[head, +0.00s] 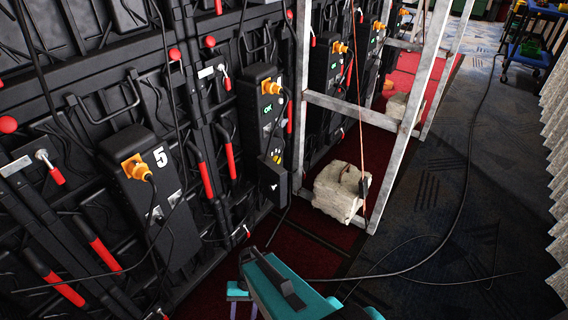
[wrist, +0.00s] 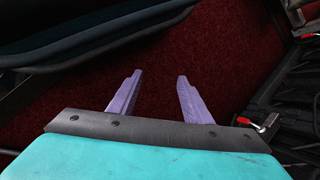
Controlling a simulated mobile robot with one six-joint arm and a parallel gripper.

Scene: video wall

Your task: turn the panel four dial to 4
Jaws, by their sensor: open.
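A black box marked 5 (head: 159,207) is on the panel wall at the left in the head view, with an orange connector on it. Another black box (head: 262,100) to its right shows a green OK display; I see no number on it. I cannot tell which panel is four, and no dial can be clearly made out. My gripper (head: 240,300) is low at the front, apart from the wall boxes. In the wrist view, its two purple fingers (wrist: 158,88) are spread apart with nothing between them, over dark red carpet.
A pale sandbag (head: 340,190) sits at the foot of a metal frame (head: 409,120) right of the wall. Black cables (head: 440,245) cross the floor. Red-handled levers (head: 104,253) stick out from the wall. A blue cart (head: 528,52) stands far right. Blue carpet at right is mostly open.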

